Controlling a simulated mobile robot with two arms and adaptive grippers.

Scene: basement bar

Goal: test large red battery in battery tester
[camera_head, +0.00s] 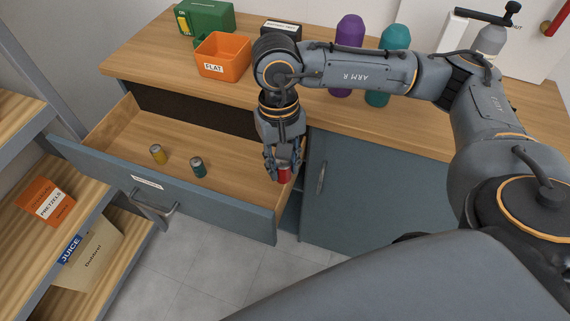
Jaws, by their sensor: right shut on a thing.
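My right gripper (284,164) is shut on a large red battery (285,174). It holds the battery at the right end of the open drawer (150,182); the fingers hide part of the battery. A yellow battery (158,154) and a teal battery (198,167) stand in the drawer to the left. A black box (282,30) with lettering, possibly the battery tester, stands on the counter behind my right arm, partly hidden. My left gripper is not in view.
An orange bin marked FLAT (222,58) and a green box (205,17) stand on the counter (150,56). Purple (350,31) and teal (395,38) bottles stand behind my right arm. A shelf with a pretzels box (47,200) and a juice carton (90,256) is at left.

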